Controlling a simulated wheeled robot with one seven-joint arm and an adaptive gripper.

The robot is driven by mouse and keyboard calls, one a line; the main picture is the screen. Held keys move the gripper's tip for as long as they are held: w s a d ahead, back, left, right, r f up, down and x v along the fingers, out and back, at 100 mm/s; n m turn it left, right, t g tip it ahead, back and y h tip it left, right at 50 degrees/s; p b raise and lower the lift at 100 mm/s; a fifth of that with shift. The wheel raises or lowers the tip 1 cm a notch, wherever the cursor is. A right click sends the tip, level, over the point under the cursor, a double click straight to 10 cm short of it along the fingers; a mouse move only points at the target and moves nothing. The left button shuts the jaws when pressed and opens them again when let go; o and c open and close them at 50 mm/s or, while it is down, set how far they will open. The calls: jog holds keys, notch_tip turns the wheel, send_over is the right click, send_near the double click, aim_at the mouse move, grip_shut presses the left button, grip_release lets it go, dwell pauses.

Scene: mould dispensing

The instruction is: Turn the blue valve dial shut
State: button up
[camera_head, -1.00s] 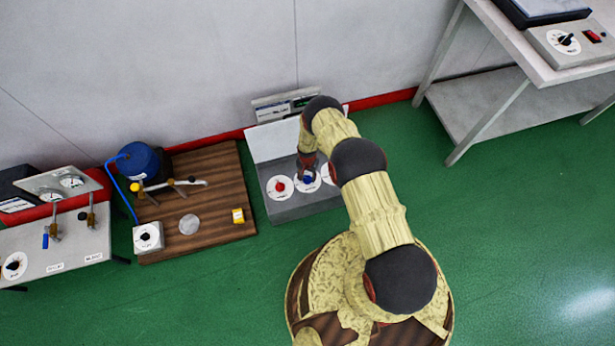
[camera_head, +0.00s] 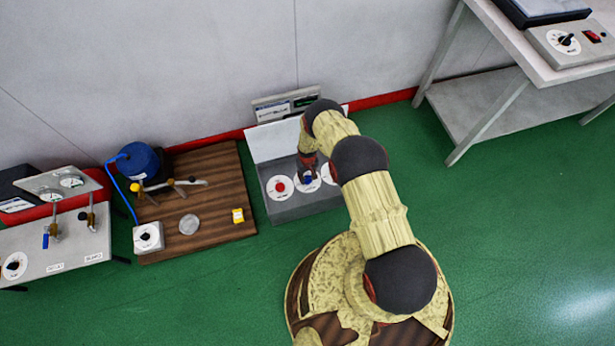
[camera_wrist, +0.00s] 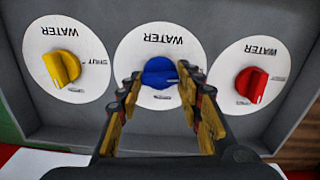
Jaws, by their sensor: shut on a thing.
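The blue valve dial (camera_wrist: 159,72) sits at the middle of a white round plate marked WATER, between two other dials. In the wrist view my gripper (camera_wrist: 157,75) has its two fingers on either side of the blue dial, closed on it. In the head view my gripper (camera_head: 308,170) is over the middle plate of the grey valve panel (camera_head: 290,208), and the blue dial is mostly hidden beneath it. The small lettering on the blue dial's plate is too small to read.
A red dial (camera_head: 280,187) is at the left in the head view and at the right in the wrist view. A yellow dial (camera_wrist: 62,68) is on the other side. A wooden board (camera_head: 215,225) with a blue container lies left of the panel. A table (camera_head: 530,70) stands at right.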

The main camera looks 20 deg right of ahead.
aim_at(307, 178)
jog(key=shift+n, duration=0.3)
dwell(0.4)
jog(key=o, duration=1)
jog(key=shift+o, duration=0.8)
jog(key=shift+r, duration=0.1)
notch_tip(307, 178, up, 12)
